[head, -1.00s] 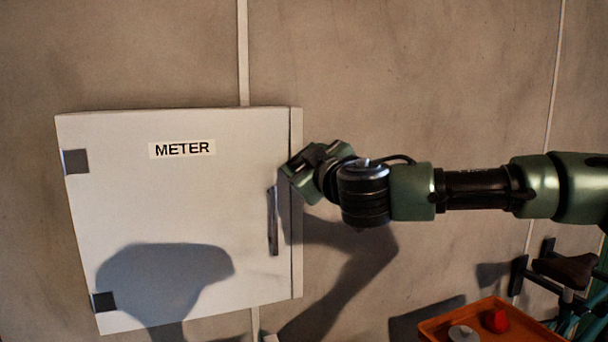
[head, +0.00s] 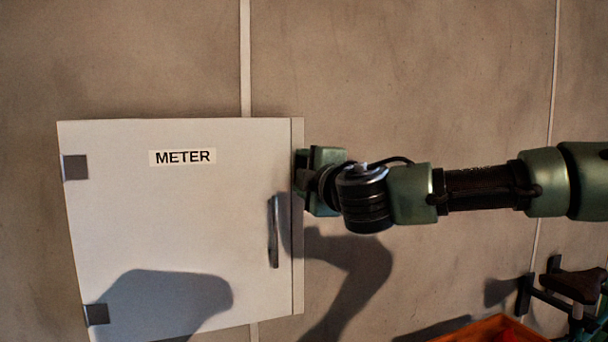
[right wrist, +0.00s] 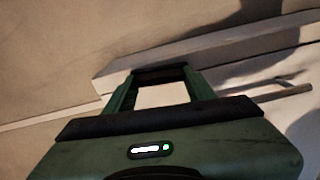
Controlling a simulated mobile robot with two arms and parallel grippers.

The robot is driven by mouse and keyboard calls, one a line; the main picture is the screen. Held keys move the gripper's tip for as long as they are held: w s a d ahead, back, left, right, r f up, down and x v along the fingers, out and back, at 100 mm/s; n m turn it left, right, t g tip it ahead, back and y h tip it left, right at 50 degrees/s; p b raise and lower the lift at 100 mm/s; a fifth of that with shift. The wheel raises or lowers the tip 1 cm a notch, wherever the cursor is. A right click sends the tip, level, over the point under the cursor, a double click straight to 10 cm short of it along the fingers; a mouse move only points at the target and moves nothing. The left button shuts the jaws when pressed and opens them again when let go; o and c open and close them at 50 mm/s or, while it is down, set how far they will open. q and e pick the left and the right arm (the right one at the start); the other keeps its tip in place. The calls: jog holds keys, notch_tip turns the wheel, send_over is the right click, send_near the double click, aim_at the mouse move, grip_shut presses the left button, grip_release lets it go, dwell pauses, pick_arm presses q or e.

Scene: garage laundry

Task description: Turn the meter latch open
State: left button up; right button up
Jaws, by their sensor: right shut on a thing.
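The white meter cabinet (head: 180,220) hangs on the wall with its door shut, a METER label (head: 182,157) near the top. A grey vertical bar handle (head: 274,232) is on the door's right side; it also shows in the right wrist view (right wrist: 284,93). My right gripper (head: 300,172) is at the cabinet's right edge, above the handle's level. In the right wrist view its fingers (right wrist: 160,73) meet a dark piece against the pale cabinet edge (right wrist: 225,52). It is shut on this, apparently the meter latch, whose shape is mostly hidden. My left gripper is out of view.
Two dark hinges (head: 75,167) are on the door's left side. An orange tray (head: 488,330) with a red thing is at the bottom right, beside part of a bicycle (head: 575,285). The wall right of the cabinet is bare.

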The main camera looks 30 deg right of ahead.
jog(key=shift+n, duration=0.7)
jog(key=o, duration=1.4)
jog(key=b+v, duration=0.2)
jog(key=v, duration=0.5)
jog(key=shift+s+a, duration=0.15)
jog(key=shift+s, duration=0.25)
jog(key=shift+f, duration=0.15)
